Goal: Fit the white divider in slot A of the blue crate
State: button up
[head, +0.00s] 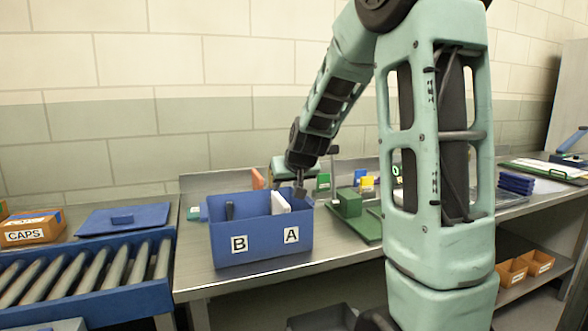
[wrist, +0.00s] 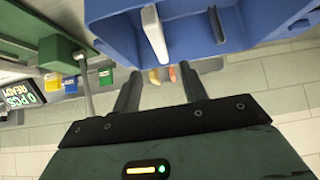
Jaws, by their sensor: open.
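The blue crate (head: 265,238) stands on the metal bench, with label B (head: 239,244) at left and A (head: 291,235) at right on its front. The white divider (head: 280,203) stands in the crate on the A side, its top showing above the front wall. It also shows in the wrist view (wrist: 153,34); how its lower edge sits is hidden in the head view. My gripper (wrist: 160,74) is open and empty, its fingers apart from the divider, at the crate's rear rim. In the head view my gripper (head: 299,190) is at the crate's back right.
A dark upright piece (head: 229,211) stands in the crate's B side. A green fixture (head: 349,204) with a post stands right of the crate. A roller conveyor (head: 85,280) lies left. Small coloured blocks stand behind the fixture.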

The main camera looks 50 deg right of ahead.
jog(key=p+v, duration=0.1)
jog(key=v, duration=0.6)
jog(key=shift+s+r, duration=0.2)
jog(key=shift+a, duration=0.1)
jog(key=a+f+n+g+y+p, duration=0.1)
jog(key=a+f+n+y, duration=0.2)
jog(key=a, duration=1)
jog(key=a+f+n+g+y, duration=0.15)
jog(key=a+f+n, duration=0.25)
jog(key=a, duration=1)
jog(key=s+a+f+n+g, duration=0.2)
jog(key=s+a+n, duration=0.1)
jog(key=s+a, duration=0.4)
jog(key=s+a+f+n+g+p, duration=0.1)
jog(key=s+a+f+n+g, duration=0.1)
jog(key=s+a, duration=0.6)
jog(key=s+n+g+y, duration=0.1)
jog(key=s+n, duration=0.1)
jog(key=s, duration=0.3)
jog(key=shift+f, duration=0.35)
jog(key=shift+a, duration=0.1)
